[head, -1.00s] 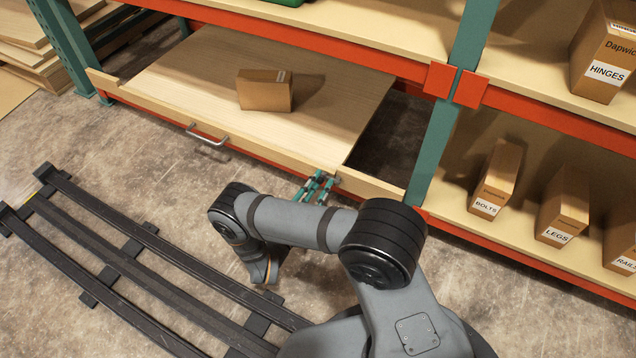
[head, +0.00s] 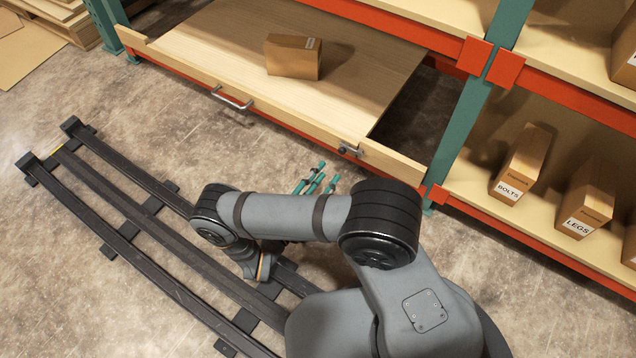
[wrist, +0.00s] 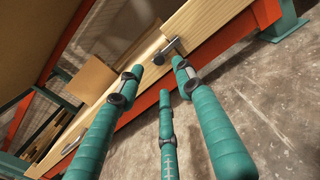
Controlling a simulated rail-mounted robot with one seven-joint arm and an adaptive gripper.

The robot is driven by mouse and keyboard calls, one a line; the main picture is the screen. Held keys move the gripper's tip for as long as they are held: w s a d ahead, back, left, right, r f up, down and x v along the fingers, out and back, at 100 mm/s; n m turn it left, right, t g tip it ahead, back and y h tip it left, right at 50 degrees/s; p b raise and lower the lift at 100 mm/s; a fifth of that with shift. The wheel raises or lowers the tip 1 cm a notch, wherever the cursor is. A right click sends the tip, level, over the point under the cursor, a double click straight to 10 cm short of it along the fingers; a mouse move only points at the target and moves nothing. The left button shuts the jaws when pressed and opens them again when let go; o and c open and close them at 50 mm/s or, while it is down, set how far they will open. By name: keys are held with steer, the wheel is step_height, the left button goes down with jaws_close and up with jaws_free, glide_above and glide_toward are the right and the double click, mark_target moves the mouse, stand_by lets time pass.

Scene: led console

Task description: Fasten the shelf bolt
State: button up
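The shelf bolt (head: 349,150) is a small dark metal bolt on the light wooden front edge of the lower left shelf (head: 215,45), near that board's right end. In the wrist view the bolt (wrist: 168,49) shows just beyond my fingertips, as a short bar with a rounded end. I cannot tell from these views whether it is fastened. My gripper (head: 324,173) has teal fingers and is in front of and below the bolt, apart from it. In the wrist view my gripper (wrist: 157,76) has its fingers spread, with nothing between them.
A cardboard box (head: 292,57) stands on the wooden shelf, and a metal handle (head: 232,99) is on its front. A teal upright (head: 463,120) and an orange beam (head: 540,235) stand to the right. Labelled boxes sit beyond. Dark rails (head: 150,215) lie on the concrete floor.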

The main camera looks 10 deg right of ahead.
mark_target(339, 151)
steer(key=shift+v, duration=1.4)
steer(key=shift+d, duration=0.1)
steer(key=x, duration=1.1)
steer(key=shift+w+d, duration=0.15)
steer(key=shift+w, duration=0.1)
steer(key=shift+w+d+f, duration=0.1)
steer(key=shift+w+d, duration=0.05)
steer(key=shift+w, duration=0.1)
steer(key=shift+w+a, duration=0.15)
steer(key=shift+a, duration=0.1)
steer(key=shift+w+a, duration=0.1)
steer(key=shift+a, duration=0.15)
steer(key=shift+a, duration=0.1)
